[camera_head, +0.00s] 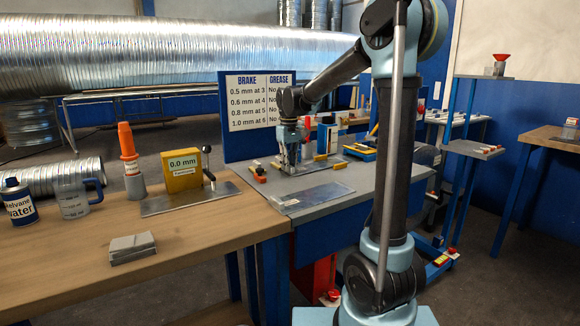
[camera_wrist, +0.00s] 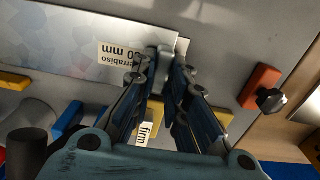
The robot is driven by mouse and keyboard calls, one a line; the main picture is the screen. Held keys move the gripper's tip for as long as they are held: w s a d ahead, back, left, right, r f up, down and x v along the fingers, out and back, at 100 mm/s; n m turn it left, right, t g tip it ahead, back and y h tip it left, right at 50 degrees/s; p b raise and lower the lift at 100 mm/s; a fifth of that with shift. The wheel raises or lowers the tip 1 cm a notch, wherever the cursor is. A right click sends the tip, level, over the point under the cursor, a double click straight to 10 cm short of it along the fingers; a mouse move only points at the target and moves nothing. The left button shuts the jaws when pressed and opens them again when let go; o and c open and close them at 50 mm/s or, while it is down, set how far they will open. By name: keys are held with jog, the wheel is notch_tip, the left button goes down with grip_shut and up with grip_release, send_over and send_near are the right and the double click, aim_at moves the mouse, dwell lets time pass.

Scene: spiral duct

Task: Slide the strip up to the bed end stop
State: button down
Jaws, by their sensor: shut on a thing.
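The strip looks like a flat, shiny grey sheet with a white label; it runs to the upper left in the wrist view (camera_wrist: 60,42). In the head view a similar flat sheet (camera_head: 325,193) lies on the grey bench bed, on the near side of my gripper (camera_head: 289,170). In the wrist view my gripper (camera_wrist: 165,66) has its fingers closed around a small grey piece at the strip's right end; the fingers hide part of it. An orange block with a black knob (camera_wrist: 262,86), possibly the end stop, stands to the right, apart from the strip. It also shows in the head view (camera_head: 259,175).
Yellow blocks (camera_head: 320,157) sit on the bed around my gripper. A blue panel with a brake and grease chart (camera_head: 259,100) stands behind. A wooden bench (camera_head: 190,226) adjoins at left, with a yellow 0.0 mm gauge (camera_head: 182,170) on it.

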aim_at(260, 175)
jog(key=shift+s+a, duration=0.7)
jog(key=shift+a, duration=0.35)
jog(key=shift+s+a, duration=0.7)
jog(key=shift+a, duration=0.35)
jog(key=shift+s+a, duration=0.7)
jog(key=shift+a, duration=0.35)
